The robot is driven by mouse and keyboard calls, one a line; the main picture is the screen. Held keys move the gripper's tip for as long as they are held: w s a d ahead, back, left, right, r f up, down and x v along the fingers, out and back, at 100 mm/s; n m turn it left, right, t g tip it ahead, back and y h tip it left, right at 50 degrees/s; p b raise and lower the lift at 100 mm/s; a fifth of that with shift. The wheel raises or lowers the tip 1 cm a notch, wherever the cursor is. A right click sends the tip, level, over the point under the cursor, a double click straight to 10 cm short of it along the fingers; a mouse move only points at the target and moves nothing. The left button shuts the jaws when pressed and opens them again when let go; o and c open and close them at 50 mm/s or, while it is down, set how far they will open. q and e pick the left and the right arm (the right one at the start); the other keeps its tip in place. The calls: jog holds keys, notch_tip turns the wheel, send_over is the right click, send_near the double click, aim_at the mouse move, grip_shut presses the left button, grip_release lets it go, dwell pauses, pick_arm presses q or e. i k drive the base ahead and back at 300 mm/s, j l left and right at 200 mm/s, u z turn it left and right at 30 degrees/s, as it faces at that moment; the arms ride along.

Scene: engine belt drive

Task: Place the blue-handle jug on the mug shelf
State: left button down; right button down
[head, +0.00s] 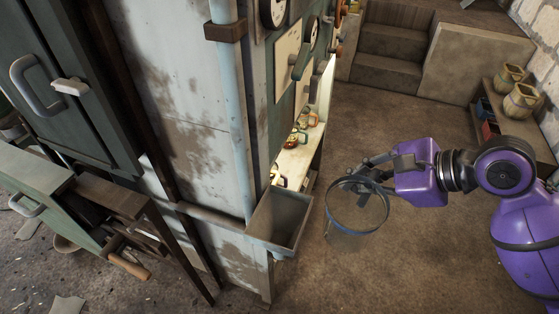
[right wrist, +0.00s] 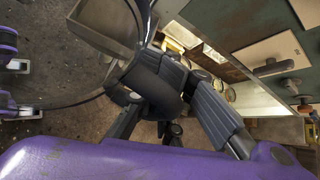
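My right gripper (head: 372,178) reaches in from the right and appears shut on the handle side of a clear round glass jug (head: 357,210) with a blue-tinted rim. The jug hangs over open floor, right of the wall unit. In the right wrist view my gripper's dark fingers (right wrist: 180,95) fill the middle, and the jug's curved edge shows at upper left; the fingers largely hide the handle. A lit shelf (head: 298,160) in the wall unit, left of the jug, holds several small mugs (head: 299,137) with coloured handles. My left gripper is not in view.
A grey metal bin (head: 280,222) juts from the wall unit between the jug and the shelf's near end. Gauges and knobs (head: 311,32) line the panel above. Stone steps (head: 390,45) and a rack with pots (head: 520,100) stand farther back. The floor around the jug is clear.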

aim_at(292, 173)
jog(key=i+l+u, duration=0.1)
jog(key=l, duration=0.2)
jog(key=i+l+u, duration=0.2)
jog(key=l, duration=0.35)
jog(key=i, duration=0.5)
jog(key=j, duration=0.1)
